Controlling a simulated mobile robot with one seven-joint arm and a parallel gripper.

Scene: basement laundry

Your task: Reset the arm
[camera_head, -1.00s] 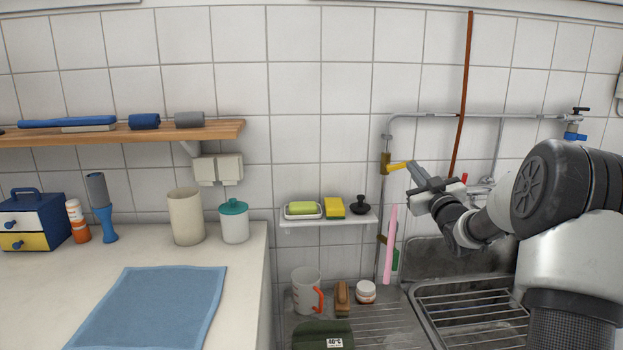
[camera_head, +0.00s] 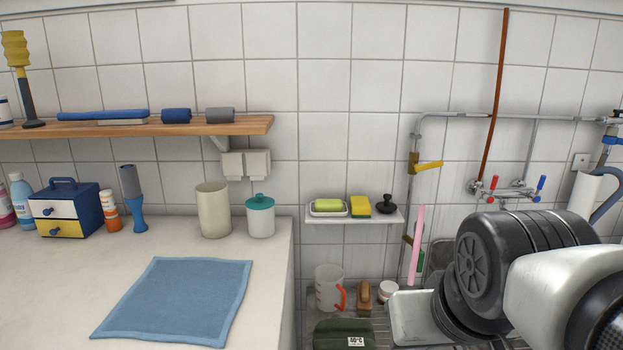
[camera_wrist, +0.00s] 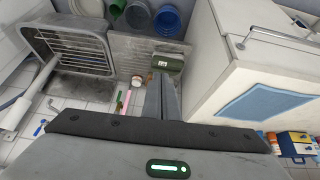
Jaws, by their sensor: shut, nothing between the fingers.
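My gripper (camera_wrist: 163,82) is in the wrist view only, its fingers together and empty, pointing towards the sink area. It holds nothing and appears clear of the things below. In the head view, my arm (camera_head: 500,260) is folded at the lower right, and the gripper itself is outside the picture or hidden. The arm covers much of the sink there.
A worktop (camera_head: 60,275) with a blue cloth (camera_head: 180,300) is at the left. A small wall shelf (camera_head: 350,215) holds a soap dish and sponge. A mug (camera_head: 328,288), brush (camera_head: 364,297) and green pouch (camera_head: 340,336) are below it. Taps (camera_head: 510,187) are behind my arm.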

